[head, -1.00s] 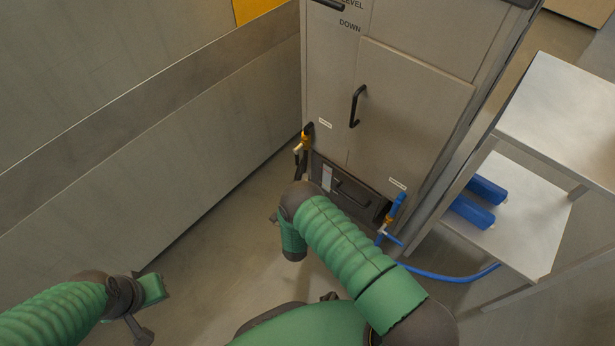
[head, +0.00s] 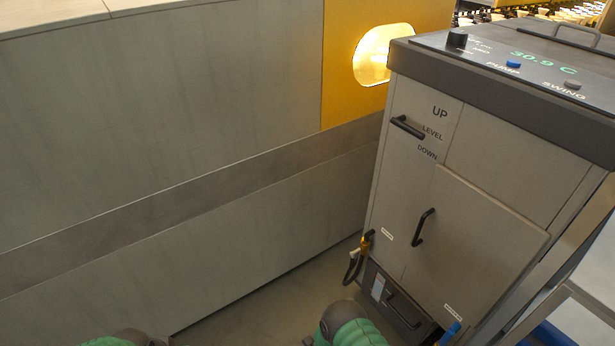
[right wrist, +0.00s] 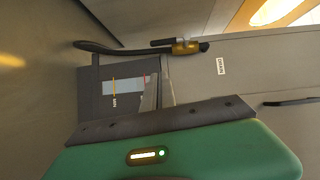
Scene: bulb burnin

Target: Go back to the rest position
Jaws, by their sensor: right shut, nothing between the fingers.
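My right gripper (right wrist: 157,92) shows in the right wrist view, shut and empty, its thin fingers close together above the green housing. Behind the fingertips is the dark lower panel of the cabinet with a pale gauge strip; I cannot tell the exact gap. In the head view only the top of my green right arm (head: 350,328) shows at the bottom edge, in front of the cabinet (head: 475,215). A small part of my left arm (head: 120,339) shows at the bottom left; its gripper is out of view.
The cabinet has a yellow valve with a black hose (head: 361,252), a dark drawer (head: 395,308) and a door handle (head: 423,226). A long grey wall (head: 180,150) runs along the left. A shelf stand (head: 580,322) is at the lower right. A strip of floor (head: 270,310) is clear.

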